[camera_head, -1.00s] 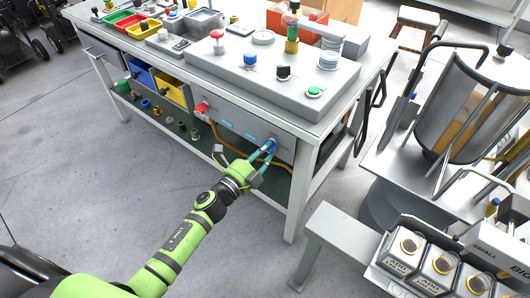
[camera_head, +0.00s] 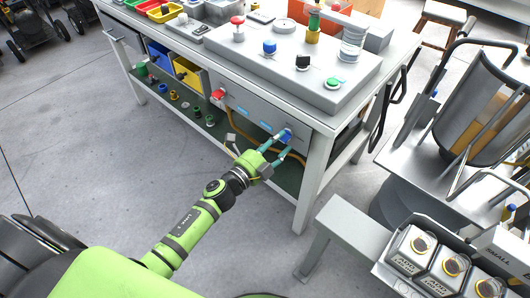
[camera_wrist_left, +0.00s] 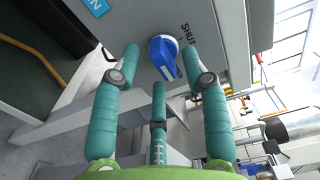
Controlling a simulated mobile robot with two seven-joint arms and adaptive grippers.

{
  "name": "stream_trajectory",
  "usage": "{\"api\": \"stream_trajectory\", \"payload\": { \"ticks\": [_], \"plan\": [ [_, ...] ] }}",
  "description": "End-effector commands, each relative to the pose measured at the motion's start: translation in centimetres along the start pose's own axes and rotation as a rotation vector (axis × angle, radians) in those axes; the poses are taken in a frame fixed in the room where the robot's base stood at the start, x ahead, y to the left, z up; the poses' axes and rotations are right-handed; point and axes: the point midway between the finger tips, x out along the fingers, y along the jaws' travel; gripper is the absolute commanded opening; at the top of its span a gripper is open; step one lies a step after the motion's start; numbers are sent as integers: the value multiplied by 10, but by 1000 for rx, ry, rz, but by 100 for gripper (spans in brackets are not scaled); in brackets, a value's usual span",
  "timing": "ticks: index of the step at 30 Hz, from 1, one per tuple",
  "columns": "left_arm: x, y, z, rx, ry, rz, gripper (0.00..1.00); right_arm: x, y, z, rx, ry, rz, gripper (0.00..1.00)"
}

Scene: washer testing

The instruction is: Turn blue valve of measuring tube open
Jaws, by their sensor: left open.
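The blue valve (camera_head: 285,135) sits on the front panel of the workbench, near its right end. It also shows in the left wrist view (camera_wrist_left: 163,54) as a blue knob with a pale stripe, on the grey panel beside printed lettering. My left gripper (camera_head: 286,148) is open at the valve, its teal fingers reaching up to the panel. In the left wrist view the fingers (camera_wrist_left: 160,65) spread around the knob, with gaps between it and them. I cannot tell whether any finger touches it. My right gripper is not in view.
A red valve (camera_head: 218,94) is farther left on the panel. An orange hose (camera_head: 240,130) runs below the panel. A clear cylinder (camera_head: 352,42) stands on the bench's raised platform (camera_head: 290,75). A bench leg (camera_head: 312,185) is right of my gripper.

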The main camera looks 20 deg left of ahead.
Motion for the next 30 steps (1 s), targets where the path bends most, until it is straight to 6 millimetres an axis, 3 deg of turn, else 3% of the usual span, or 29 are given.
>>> {"api": "stream_trajectory", "payload": {
  "ticks": [9,15,21,30],
  "plan": [
    [-66,1,0,0,0,3,45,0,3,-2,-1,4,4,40],
    [-98,1,0,0,-1,2,45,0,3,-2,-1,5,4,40],
    [-110,0,0,1,0,0,45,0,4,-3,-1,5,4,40],
    [-110,0,0,1,0,-1,45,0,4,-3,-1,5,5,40]
  ]
}}
